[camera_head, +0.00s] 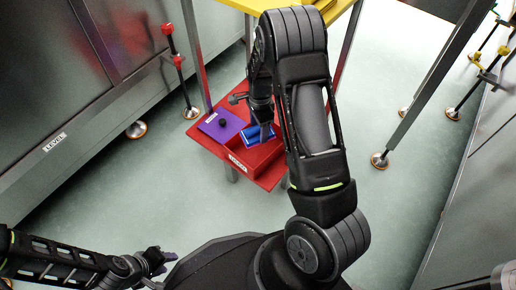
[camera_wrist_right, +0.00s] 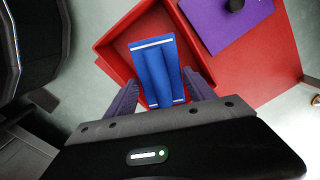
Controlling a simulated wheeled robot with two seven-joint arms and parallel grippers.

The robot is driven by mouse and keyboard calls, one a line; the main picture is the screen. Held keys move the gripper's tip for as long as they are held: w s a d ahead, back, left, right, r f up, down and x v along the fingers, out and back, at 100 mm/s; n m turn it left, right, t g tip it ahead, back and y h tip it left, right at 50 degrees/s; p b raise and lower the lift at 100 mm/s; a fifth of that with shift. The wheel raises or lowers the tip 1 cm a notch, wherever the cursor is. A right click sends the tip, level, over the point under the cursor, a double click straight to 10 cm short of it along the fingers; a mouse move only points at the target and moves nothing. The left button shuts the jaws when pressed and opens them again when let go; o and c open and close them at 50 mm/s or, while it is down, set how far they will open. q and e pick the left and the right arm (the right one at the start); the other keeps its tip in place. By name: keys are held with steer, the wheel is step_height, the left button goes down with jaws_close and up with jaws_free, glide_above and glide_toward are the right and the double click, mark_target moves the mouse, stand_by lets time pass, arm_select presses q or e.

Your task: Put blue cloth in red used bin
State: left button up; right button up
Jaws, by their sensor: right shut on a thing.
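The blue cloth (camera_head: 252,135) is a folded blue piece with white edge stripes. It also shows in the right wrist view (camera_wrist_right: 160,72), between the two purple fingers. My right gripper (camera_head: 262,128) is shut on it and holds it over the red bin (camera_head: 258,158). The bin's red walls (camera_wrist_right: 108,50) show around the cloth in the wrist view; whether the cloth touches the bin floor I cannot tell. The bin's front label is too small to read. My left gripper (camera_head: 158,262) is low at the left, away from the bin; its finger opening is unclear.
A purple panel with a black knob (camera_head: 215,126) lies beside the bin on the red shelf (camera_head: 203,135). A yellow tabletop (camera_head: 340,8) and metal legs stand above and behind. A grey cabinet (camera_head: 60,90) is at left. The floor at right is mostly clear.

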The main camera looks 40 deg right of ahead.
mark_target(259, 135)
step_height(259, 135, down, 4)
steer(key=shift+f+b, duration=0.1)
steer(key=shift+b, duration=0.6)
steer(key=shift+f, duration=0.1)
steer(key=shift+f+b, duration=1.1)
steer(key=shift+f, duration=1.3)
steer(key=shift+f, duration=0.15)
steer(key=o, duration=1.6)
